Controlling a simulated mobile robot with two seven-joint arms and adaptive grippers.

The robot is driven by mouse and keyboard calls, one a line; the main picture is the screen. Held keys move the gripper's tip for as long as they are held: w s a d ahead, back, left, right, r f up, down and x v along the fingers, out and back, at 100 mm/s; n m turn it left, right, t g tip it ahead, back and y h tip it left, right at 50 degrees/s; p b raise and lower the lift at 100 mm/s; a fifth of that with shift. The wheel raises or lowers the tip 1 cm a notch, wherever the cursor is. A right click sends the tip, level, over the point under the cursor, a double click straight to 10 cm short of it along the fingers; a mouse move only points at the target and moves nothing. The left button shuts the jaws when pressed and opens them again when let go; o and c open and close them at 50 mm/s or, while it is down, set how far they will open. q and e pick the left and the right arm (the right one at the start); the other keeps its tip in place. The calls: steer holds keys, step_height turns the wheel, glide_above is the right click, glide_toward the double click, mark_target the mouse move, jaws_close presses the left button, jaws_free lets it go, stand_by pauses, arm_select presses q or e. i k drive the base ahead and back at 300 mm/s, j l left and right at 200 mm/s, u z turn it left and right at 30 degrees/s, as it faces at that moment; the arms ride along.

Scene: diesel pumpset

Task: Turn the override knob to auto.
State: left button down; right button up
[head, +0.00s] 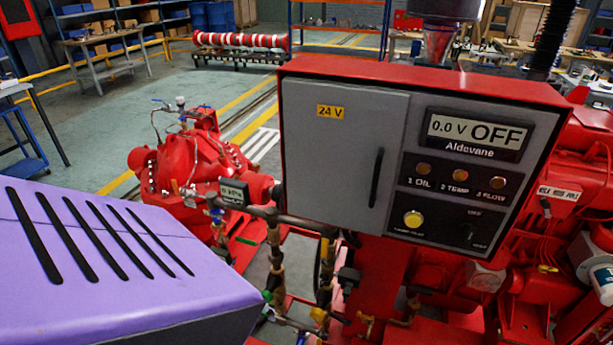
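The red control box (423,78) stands at centre right, with a grey door on its left and black panels on its right. A small dark knob (467,232) sits low on the right of the lower black panel, with tiny labels above and below it. I take it for the override knob; its labels and pointer direction are too small to read. A yellow round button (413,219) is to its left. The display (474,134) above reads "0.0 V OFF". Neither of my grippers is in view.
Three amber lamps (460,175), marked OIL, TEMP and FLOW, sit above the knob. A dark door handle (376,178) projects from the grey door. Red machinery (560,180) stands close on the right, and a red pump (183,160) with pipes stands left of the box.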

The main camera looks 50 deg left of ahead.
mark_target(323, 277)
steer(key=k+j, duration=0.2)
steer(key=j, duration=0.2)
steer(key=k+j+z, duration=0.1)
steer(key=j, duration=0.3)
steer(key=k+j+z, duration=0.1)
steer(key=k+j, duration=0.45)
steer(key=j, duration=0.25)
